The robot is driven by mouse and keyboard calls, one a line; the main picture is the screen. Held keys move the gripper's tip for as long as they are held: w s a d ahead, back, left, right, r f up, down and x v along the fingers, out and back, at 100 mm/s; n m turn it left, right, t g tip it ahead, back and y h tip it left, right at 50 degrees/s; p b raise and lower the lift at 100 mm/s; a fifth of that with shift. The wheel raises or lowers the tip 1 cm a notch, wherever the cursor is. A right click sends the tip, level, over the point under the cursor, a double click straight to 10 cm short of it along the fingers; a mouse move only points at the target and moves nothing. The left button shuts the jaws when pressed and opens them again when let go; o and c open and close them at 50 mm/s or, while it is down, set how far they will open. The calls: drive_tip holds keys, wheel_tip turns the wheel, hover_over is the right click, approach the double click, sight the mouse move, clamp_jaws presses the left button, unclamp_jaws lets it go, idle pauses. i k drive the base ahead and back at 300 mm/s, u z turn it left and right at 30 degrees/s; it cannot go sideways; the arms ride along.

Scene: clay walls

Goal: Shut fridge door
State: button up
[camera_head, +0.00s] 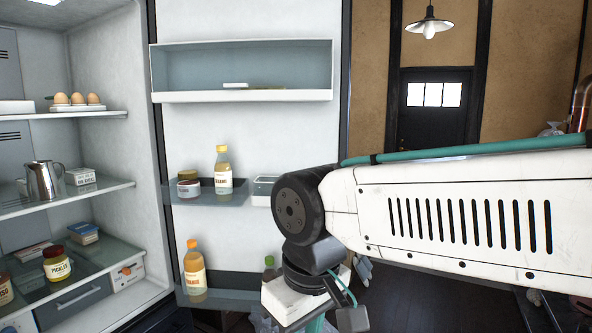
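The fridge door (270,125) stands open in the head view, its white inner side and shelves facing me. The open fridge body (135,60) is on the left, with its shelves showing. My arm reaches in from the right and bends down at a dark joint in front of the door's lower right part. The arm hides part of the lower door shelves. My gripper's fingers are not visible; the wrist runs out at the bottom edge. I cannot tell whether the arm touches the door.
The door shelves hold a tall bottle (223,172), an orange-capped bottle (194,272) and a jar (188,186). Eggs (78,99), a metal jug (42,181) and a pickle jar (57,264) sit inside the fridge. Dark floor (420,300) shows right of the door.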

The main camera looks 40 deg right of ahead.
sight(272, 132)
drive_tip(key=z, duration=1.95)
drive_tip(key=i, duration=5)
drive_tip(key=u, duration=4.65)
